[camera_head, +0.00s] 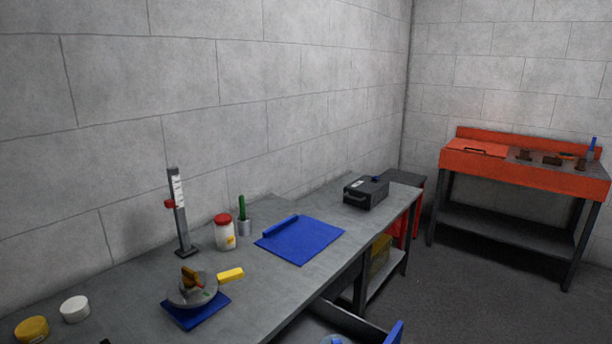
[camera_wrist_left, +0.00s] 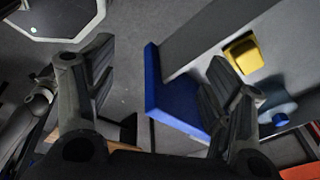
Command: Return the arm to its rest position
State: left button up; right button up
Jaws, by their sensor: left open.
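My left gripper (camera_wrist_left: 158,60) shows in the left wrist view with its two dark grey fingers spread apart. The head view shows neither gripper. My right gripper is in no view.
The grey workbench (camera_head: 130,290) holds a blue mat (camera_head: 300,240), a black box (camera_head: 366,192), a red-lidded jar (camera_head: 224,233) and a round device on a blue base (camera_head: 195,312). A blue-edged part (camera_head: 395,332) juts out at the bench front. An orange bench (camera_head: 520,175) stands far right.

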pick_arm(q)
jog(key=s+a+n+t+y, duration=0.2)
jog(key=s+a+n, duration=1)
jog(key=n, duration=0.5)
notch_tip(320, 180, down, 24)
jog(key=s+g, duration=0.1)
jog(key=s, duration=0.1)
jog(key=s+a+f+g, duration=0.1)
jog(key=s+a+f, duration=0.1)
jog(key=s+f, duration=1.4)
jog(key=shift+s+a+f+m, duration=0.35)
jog(key=shift+s+f+m, duration=0.05)
jog(key=shift+f, duration=0.15)
pick_arm(e)
jog(key=shift+s+a, duration=0.1)
jog(key=shift+a, duration=0.35)
jog(key=shift+d, duration=0.2)
jog(key=shift+a, duration=0.15)
